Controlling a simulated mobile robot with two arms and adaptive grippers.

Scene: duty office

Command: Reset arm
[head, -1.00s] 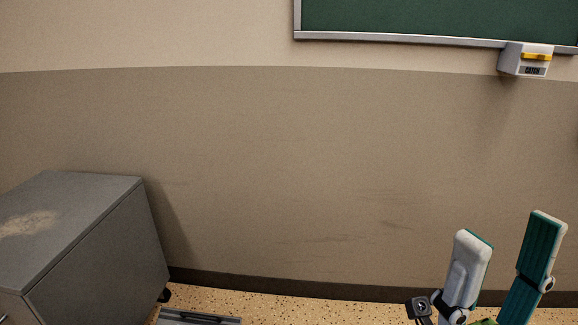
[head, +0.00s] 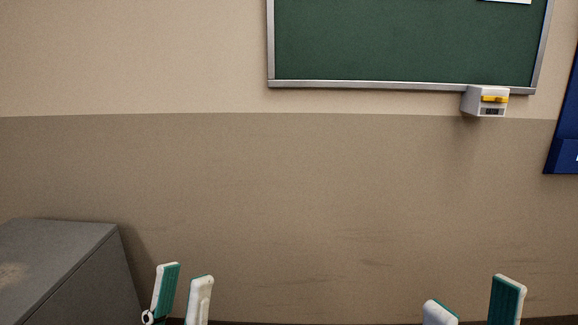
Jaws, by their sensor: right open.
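My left gripper (head: 185,274) shows at the bottom edge, left of centre. Its white and teal fingers point up and stand apart with a narrow gap and nothing visible between them. My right gripper (head: 472,291) is at the bottom right. Its two fingers are spread wide and the gap between them looks empty. Only the upper parts of the fingers show; the rest of both arms is below the picture.
A grey cabinet (head: 75,255) stands at the lower left, left of my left gripper. A green chalkboard (head: 400,45) hangs on the wall, with a small white box (head: 485,101) at its lower edge. A blue panel (head: 564,135) is at the right edge.

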